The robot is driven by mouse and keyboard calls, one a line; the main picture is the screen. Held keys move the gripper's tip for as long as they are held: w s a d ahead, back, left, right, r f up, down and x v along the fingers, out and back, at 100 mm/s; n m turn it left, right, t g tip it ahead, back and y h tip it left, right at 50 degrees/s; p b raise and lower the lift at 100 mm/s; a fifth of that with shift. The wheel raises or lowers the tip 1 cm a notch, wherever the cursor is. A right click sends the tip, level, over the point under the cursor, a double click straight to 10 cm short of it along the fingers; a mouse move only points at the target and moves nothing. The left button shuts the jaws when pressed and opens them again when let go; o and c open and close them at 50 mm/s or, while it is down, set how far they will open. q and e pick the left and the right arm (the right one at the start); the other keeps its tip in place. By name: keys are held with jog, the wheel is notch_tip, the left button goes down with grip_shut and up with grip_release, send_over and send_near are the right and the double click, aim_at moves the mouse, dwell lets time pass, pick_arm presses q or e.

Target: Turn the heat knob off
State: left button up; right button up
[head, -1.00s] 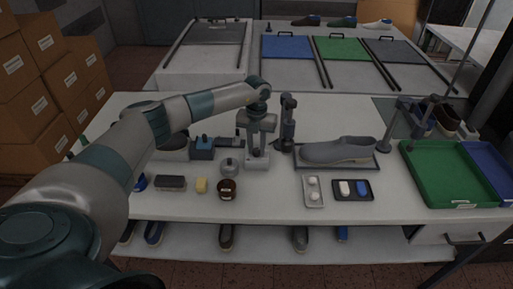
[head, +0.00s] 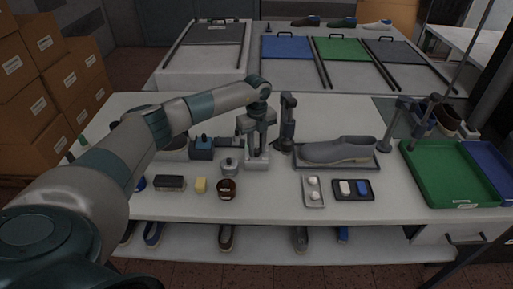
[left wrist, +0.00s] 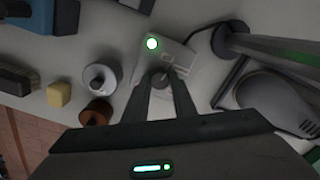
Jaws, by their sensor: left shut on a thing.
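The heat knob (left wrist: 163,79) is a small dark round knob on top of a pale box (left wrist: 185,62). A round green light (left wrist: 152,43) glows on that box. The pale box also shows in the head view (head: 257,164), under my left gripper (head: 258,146). In the left wrist view, the two dark fingers of my left gripper (left wrist: 164,84) come together on the knob from both sides. They hide part of it, and its pointer or marks cannot be made out. My right gripper is not in view.
A dark upright stand (head: 288,122) rises close right of the box. A grey shoe (head: 338,151) lies on a tray further right. A round metal-topped pot (head: 229,166), a brown jar (head: 227,189) and a yellow block (head: 201,185) stand to the left.

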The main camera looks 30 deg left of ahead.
aim_at(257, 150)
pick_arm(q)
jog(key=shift+w+n, duration=0.1)
jog(key=shift+n, duration=1.5)
jog(key=shift+r, duration=0.1)
jog(key=o, duration=1)
jog(key=shift+o, duration=0.2)
notch_tip(257, 150, up, 17)
jog(key=b, duration=0.5)
jog(key=shift+r+b, duration=0.15)
jog(key=shift+b, duration=0.15)
